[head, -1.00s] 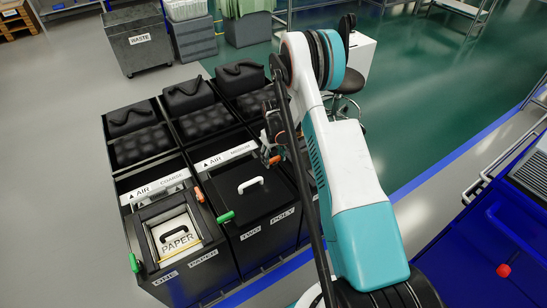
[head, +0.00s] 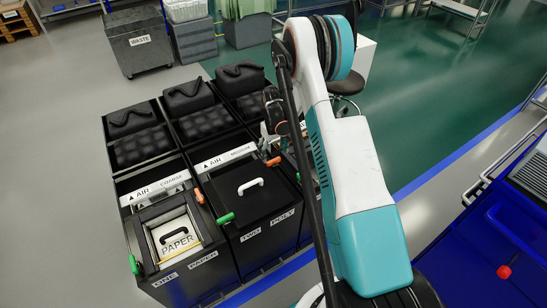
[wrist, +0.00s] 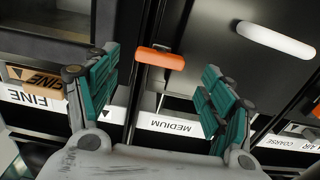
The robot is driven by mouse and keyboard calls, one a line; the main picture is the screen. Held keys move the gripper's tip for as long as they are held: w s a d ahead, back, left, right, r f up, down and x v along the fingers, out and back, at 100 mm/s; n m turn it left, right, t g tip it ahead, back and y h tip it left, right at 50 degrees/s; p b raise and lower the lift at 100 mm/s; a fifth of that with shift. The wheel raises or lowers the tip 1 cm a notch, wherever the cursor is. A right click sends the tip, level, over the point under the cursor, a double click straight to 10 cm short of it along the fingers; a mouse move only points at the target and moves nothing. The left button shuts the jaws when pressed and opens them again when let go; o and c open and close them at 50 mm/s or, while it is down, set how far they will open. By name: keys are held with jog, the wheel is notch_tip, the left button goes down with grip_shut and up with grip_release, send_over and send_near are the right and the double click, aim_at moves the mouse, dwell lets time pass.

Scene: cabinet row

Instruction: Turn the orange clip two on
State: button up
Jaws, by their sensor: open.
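My gripper (head: 268,140) is over that clip's end of the cabinet, partly hidden by my arm. In the wrist view my gripper (wrist: 158,72) is open, with teal-padded fingers apart to either side of the clip. It holds nothing, and no contact with the clip shows.
A white handle (head: 250,185) stands up from unit two's lid. Unit one (head: 190,262) has a PAPER panel (head: 177,240). A blue workstation (head: 500,240) stands at the right.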

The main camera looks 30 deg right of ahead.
notch_tip(320, 180, up, 8)
jog(key=shift+f, duration=0.2)
dwell(0.5)
notch_tip(320, 180, up, 14)
jog(key=t, duration=0.2)
send_over(273, 160)
jog(key=s+a, duration=0.3)
jog(key=a, duration=0.2)
jog(key=s+a+r+t, duration=0.1)
jog(key=s+a+r, duration=0.5)
jog(key=s+r, duration=0.3)
jog(key=s+a+r+t, duration=0.2)
jog(key=s+a, duration=0.2)
jog(key=s, duration=0.5)
jog(key=s+a+r+t, duration=0.2)
jog(key=s+a+r, duration=0.1)
jog(key=s, duration=0.7)
jog(key=shift+a+r+m, duration=0.3)
jog(key=shift+a+r, duration=0.05)
jog(key=shift+a, duration=0.15)
